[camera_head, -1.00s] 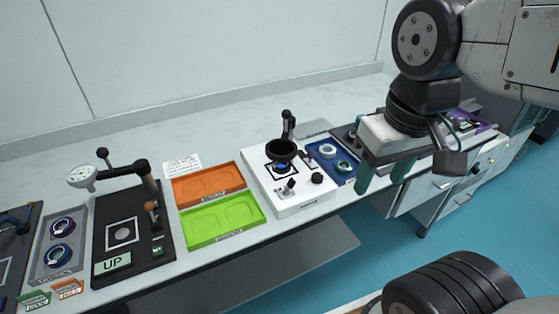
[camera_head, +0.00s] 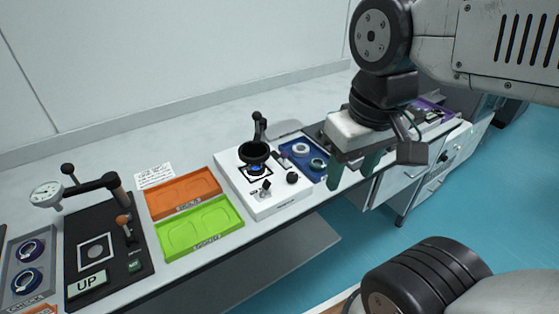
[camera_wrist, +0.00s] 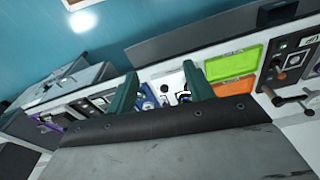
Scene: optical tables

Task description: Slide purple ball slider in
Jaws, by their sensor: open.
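A purple station (camera_head: 432,108) stands far along the bench on the right. It is small and partly hidden behind my arm, so I cannot make out a ball slider on it. It also shows as a purple patch at the left of the wrist view (camera_wrist: 47,124). My gripper (camera_head: 352,176) is open and empty, with teal fingers pointing down by the bench's front edge, right of the blue tray. The purple station lies well beyond it to the right. In the wrist view my gripper (camera_wrist: 160,70) shows its two fingers spread apart.
The bench holds a blue tray (camera_head: 291,148), a white station with a black bowl (camera_head: 254,150), an orange tray (camera_head: 163,203), a green tray (camera_head: 181,239) and a black press station (camera_head: 120,245). Drawers (camera_head: 390,185) are under the right part. Blue floor (camera_head: 462,208) in front is clear.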

